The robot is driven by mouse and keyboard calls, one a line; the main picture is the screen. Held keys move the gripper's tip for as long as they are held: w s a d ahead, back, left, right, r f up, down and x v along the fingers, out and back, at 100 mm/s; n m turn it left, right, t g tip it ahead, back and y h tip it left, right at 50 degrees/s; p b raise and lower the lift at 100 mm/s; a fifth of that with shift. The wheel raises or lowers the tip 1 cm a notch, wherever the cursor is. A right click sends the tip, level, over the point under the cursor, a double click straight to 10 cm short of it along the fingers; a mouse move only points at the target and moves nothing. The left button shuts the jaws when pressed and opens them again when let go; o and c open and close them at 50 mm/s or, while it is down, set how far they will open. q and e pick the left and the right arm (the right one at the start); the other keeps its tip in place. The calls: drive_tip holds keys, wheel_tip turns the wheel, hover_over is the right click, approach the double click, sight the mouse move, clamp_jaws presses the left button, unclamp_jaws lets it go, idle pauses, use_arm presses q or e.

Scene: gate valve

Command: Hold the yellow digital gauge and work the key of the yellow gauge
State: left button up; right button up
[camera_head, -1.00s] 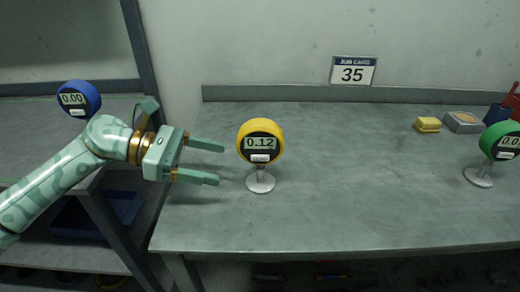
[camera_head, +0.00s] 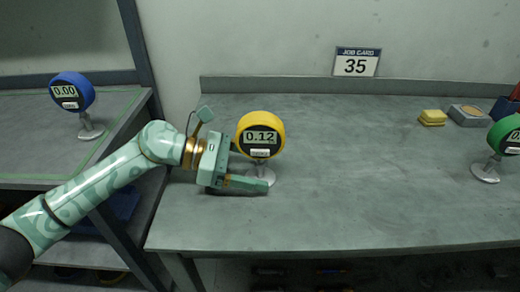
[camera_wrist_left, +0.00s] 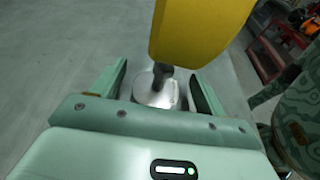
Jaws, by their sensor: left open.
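The yellow digital gauge (camera_head: 260,135) stands upright on a short stem and round pale foot on the grey bench, its display reading 0.12. A small pale key (camera_head: 260,153) sits below its display. My left gripper (camera_head: 257,170) is open, with its fingers reaching low to either side of the gauge's stem. In the left wrist view the yellow body (camera_wrist_left: 198,30) is above and ahead, and the dark stem and foot (camera_wrist_left: 155,89) lie between the open fingers (camera_wrist_left: 160,82). The far finger is partly hidden behind the gauge in the head view. My right gripper is not in view.
A blue gauge (camera_head: 72,92) reading 0.00 stands on the left shelf. A green gauge (camera_head: 503,136) stands at the right edge, partly cut off. A job card sign (camera_head: 357,62) reads 35. Yellow sponges (camera_head: 432,118) and a grey box (camera_head: 468,115) lie back right. The bench middle is clear.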

use_arm(q)
drive_tip(key=shift+d, duration=0.1)
drive_tip(key=c, duration=1.4)
drive_tip(key=shift+c, duration=0.2)
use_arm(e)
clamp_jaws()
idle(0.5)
